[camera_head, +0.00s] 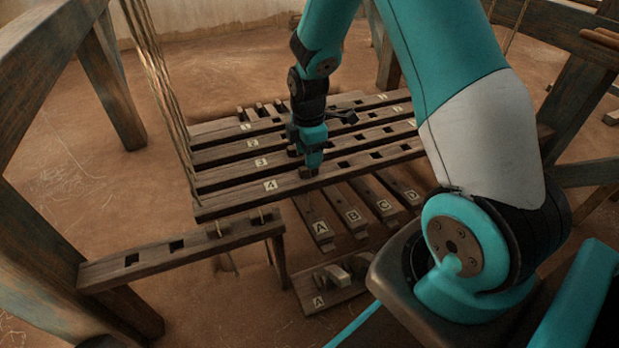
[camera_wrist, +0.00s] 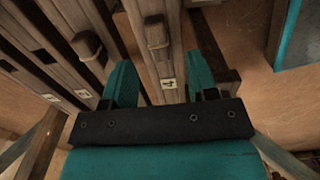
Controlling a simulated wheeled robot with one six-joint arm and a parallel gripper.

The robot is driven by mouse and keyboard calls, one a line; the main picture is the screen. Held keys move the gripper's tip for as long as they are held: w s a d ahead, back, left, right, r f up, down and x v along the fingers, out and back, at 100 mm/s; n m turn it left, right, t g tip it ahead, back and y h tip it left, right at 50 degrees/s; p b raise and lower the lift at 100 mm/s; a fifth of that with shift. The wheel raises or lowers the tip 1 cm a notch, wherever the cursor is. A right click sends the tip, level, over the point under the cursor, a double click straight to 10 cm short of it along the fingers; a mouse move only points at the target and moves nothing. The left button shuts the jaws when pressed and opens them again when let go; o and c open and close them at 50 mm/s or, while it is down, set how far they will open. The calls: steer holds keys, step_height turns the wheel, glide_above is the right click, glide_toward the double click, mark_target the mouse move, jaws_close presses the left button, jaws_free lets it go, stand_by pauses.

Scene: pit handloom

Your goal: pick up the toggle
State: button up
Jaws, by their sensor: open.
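My gripper (camera_head: 311,160) is open and points down over the slatted wooden frame, at the bar marked 4 (camera_head: 232,198). In the wrist view its teal fingers (camera_wrist: 159,68) stand apart on either side of that bar. A small brown wooden block, likely the toggle (camera_wrist: 156,32), sits on the bar marked 4, ahead of the gap between the fingers. In the head view the toggle (camera_head: 306,173) shows just below the fingertips, partly hidden by them. I cannot tell whether a finger touches it.
A similar block (camera_wrist: 88,45) sits on the neighbouring bar. Bars marked A to D (camera_head: 352,214) lie below the frame. A low tray (camera_head: 313,302) holding small blocks stands at the front. A slotted beam (camera_head: 157,253) and thick posts (camera_head: 113,85) stand at left.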

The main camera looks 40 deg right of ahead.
mark_target(309, 175)
step_height(309, 175, down, 6)
steer(key=b, duration=0.4)
steer(key=shift+w+r, duration=0.1)
steer(key=shift+r, duration=0.3)
jaws_close()
